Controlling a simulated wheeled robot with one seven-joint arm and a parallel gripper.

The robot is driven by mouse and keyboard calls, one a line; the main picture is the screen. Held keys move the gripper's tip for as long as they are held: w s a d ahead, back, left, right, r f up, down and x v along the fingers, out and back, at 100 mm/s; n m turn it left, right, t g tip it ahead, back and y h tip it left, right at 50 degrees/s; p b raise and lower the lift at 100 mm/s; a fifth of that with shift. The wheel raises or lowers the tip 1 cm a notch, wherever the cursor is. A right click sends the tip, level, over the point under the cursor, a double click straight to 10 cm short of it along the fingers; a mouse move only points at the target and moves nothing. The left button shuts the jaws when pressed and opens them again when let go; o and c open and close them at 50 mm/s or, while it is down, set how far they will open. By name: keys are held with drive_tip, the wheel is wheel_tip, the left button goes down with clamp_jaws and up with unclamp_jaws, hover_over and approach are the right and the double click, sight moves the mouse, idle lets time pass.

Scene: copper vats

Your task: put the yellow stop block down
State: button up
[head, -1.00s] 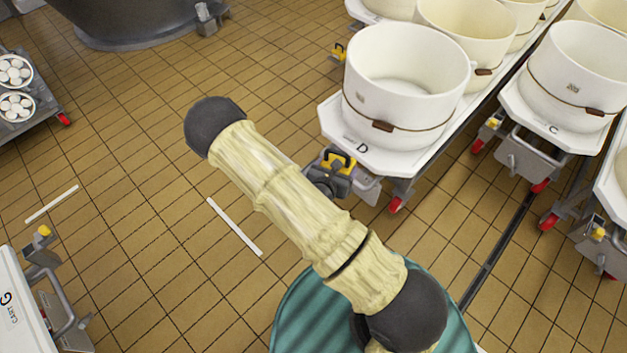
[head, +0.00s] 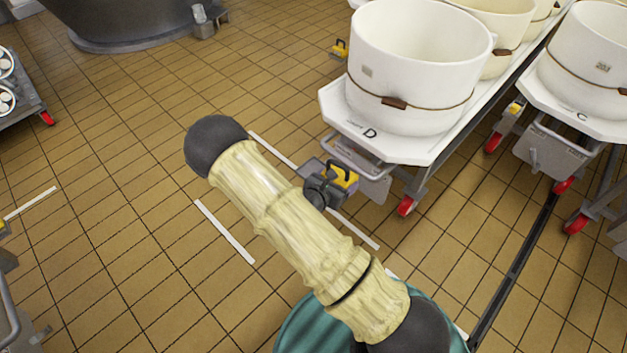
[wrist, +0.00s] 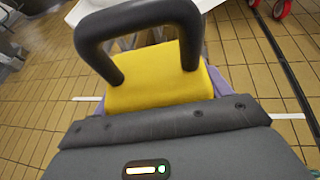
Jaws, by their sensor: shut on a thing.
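The yellow stop block (head: 343,179) is held up in front of cart D, close to the cart's near end in the head view. In the wrist view the block (wrist: 155,82) is yellow with a thick black loop handle at the top of the picture. My gripper (head: 326,186) is shut on it. The head view shows the gripper partly hidden behind my arm, and the block's lower part is hidden too. The block looks to be above the floor, but its exact height cannot be told.
Cart D (head: 375,140), a white-topped trolley with red wheels, carries a white tub (head: 420,65). Cart C (head: 560,118) stands to the right. White lines (head: 225,232) mark the tiled floor, with open floor to the left. A dark drain channel (head: 515,265) runs between the carts.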

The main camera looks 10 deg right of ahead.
drive_tip(key=w+a+f+m+b, duration=0.1)
drive_tip(key=w+f+b, duration=0.1)
drive_tip(key=f+b, duration=0.9)
drive_tip(key=w+f+m+g+h+b, duration=0.1)
drive_tip(key=f+b, duration=0.9)
drive_tip(key=f, duration=0.2)
drive_tip(key=shift+w+a+f+g+h+b, duration=0.25)
drive_tip(key=shift+w+a+g+h+b, duration=0.05)
drive_tip(key=shift+w+a+b, duration=0.1)
